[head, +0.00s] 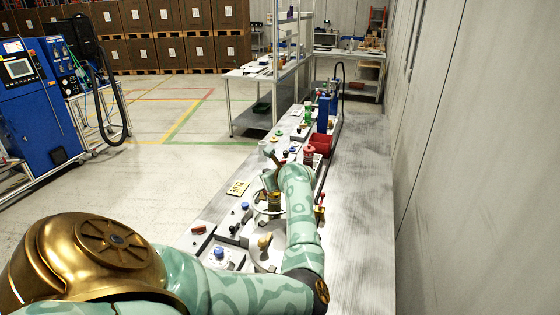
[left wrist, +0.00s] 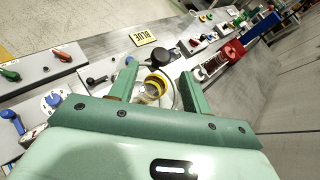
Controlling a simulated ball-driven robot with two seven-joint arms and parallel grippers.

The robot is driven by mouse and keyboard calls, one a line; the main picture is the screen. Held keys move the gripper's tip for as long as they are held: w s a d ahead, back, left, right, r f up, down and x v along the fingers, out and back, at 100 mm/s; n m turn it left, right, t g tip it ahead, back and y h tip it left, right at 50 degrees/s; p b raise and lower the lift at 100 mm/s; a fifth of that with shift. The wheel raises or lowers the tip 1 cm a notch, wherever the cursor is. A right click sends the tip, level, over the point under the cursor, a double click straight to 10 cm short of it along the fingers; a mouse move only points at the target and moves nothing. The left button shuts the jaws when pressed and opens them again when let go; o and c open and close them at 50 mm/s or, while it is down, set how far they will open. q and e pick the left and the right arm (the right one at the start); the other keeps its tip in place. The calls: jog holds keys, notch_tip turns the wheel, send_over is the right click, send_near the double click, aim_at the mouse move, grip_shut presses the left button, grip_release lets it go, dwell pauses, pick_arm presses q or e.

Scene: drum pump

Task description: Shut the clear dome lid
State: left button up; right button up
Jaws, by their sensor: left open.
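The clear dome lid (left wrist: 168,92) is hard to make out in the left wrist view. A thin curved rim and clear surface show around a yellow ring-shaped part (left wrist: 153,86), between my left fingers. I cannot tell how far the lid is tilted. In the head view a pale round rim (head: 256,209) shows beside a gold part (head: 273,201), partly hidden by my arm. My left gripper (left wrist: 158,82) is open, with its fingers on either side of the yellow part; contact cannot be told. It also shows in the head view (head: 270,181). My right gripper is not in view.
Panels with a green knob (left wrist: 10,75), a red lever (left wrist: 62,55) and a blue handle (left wrist: 12,118) lie left. A red bin (head: 321,144) stands farther along the bench. The bench's right side (head: 360,215) is clear, beside a wall.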

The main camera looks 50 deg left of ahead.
pick_arm(q)
jog(key=v, duration=0.8)
jog(key=shift+d, duration=0.2)
jog(key=shift+s, duration=0.1)
